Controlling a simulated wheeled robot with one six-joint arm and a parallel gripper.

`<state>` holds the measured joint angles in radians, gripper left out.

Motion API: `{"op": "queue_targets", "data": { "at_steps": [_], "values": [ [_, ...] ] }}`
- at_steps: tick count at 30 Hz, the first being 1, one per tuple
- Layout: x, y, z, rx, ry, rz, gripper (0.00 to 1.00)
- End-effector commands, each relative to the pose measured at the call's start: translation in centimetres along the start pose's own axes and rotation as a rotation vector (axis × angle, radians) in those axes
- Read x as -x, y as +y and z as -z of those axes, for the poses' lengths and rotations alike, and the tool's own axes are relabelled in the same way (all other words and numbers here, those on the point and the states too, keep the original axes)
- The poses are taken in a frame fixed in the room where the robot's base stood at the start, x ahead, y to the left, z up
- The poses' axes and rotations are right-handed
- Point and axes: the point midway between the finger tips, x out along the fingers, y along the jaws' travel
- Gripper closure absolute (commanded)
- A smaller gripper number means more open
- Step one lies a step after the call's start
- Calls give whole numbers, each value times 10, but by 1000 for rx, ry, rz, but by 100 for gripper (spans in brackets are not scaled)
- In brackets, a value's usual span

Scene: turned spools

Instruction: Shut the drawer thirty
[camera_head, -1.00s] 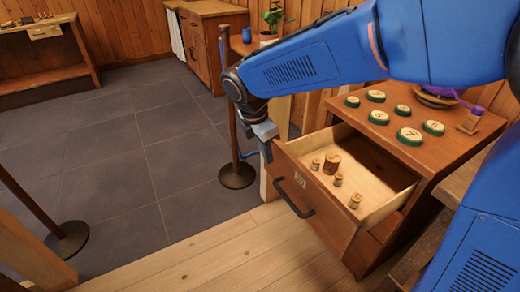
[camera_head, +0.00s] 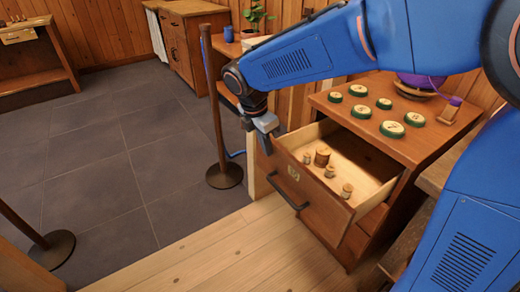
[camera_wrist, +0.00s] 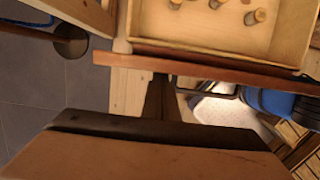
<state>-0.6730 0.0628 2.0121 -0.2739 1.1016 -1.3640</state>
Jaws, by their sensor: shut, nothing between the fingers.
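A wooden drawer (camera_head: 309,196) with a dark bar handle (camera_head: 286,192) and a small number plate (camera_head: 293,172) stands pulled out of a brown cabinet (camera_head: 440,137). The plate's number is too small to read. Several spools (camera_head: 322,157) stand inside on the pale drawer floor. My gripper (camera_head: 266,143) is shut and empty, at the drawer front's far left top corner. I cannot tell whether it touches. In the wrist view, the open drawer (camera_wrist: 200,64) crosses the top, with spools (camera_wrist: 255,16) inside.
Several round green-rimmed discs (camera_head: 391,129) and a purple-threaded spool (camera_head: 447,110) are on the cabinet top. A post on a round base (camera_head: 224,175) stands left of the drawer, and another post base (camera_head: 52,250) is at lower left. The floor before the drawer is clear.

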Motion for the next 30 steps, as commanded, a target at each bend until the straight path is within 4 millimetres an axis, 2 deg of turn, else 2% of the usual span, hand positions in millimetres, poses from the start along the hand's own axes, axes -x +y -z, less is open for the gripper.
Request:
{"op": "queue_targets", "data": {
  "at_steps": [12, 18, 24, 30],
  "values": [
    [-26, -1, -104, -7, -2, 2, 100],
    [-37, -1, -148, -6, -2, 1, 100],
    [-44, -1, -178, -4, -1, 1, 100],
    [-48, -1, -193, -3, -1, 1, 100]
  ]
}}
